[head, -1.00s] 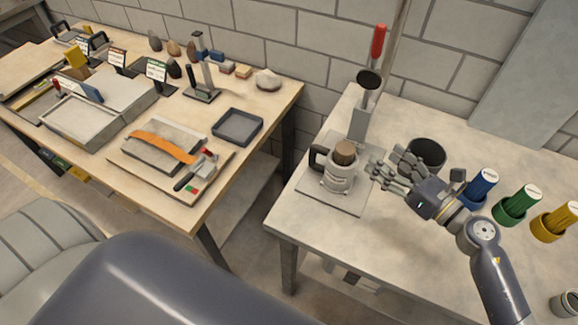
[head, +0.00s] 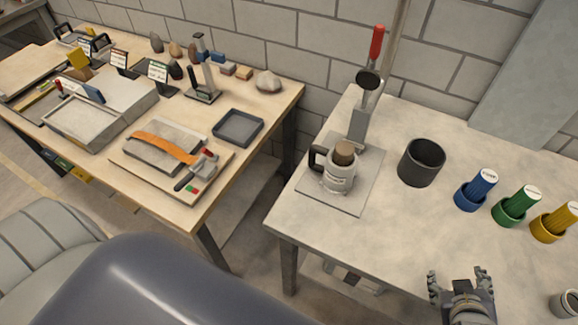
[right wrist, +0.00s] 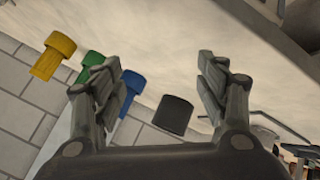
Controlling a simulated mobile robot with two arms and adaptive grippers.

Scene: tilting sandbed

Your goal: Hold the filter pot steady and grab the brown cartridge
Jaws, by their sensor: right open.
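The filter pot (head: 339,181) is a pale grey pot with a black handle on its left, upright on a square plate (head: 358,200). The brown cartridge (head: 345,151) sits in its top, with its upper part standing out. My right gripper (head: 460,278) is open and empty at the front edge of the right table, well to the right of and nearer than the pot. In the right wrist view its two fingers (right wrist: 160,82) are spread with nothing between the tips. My left gripper is in neither view.
A dark open cup (head: 421,163) stands right of the pot. Blue (head: 476,190), green (head: 516,206) and yellow (head: 554,222) cartridges stand in matching holders at the right. A red-handled upright clamp (head: 370,90) rises behind the pot. The table middle is clear.

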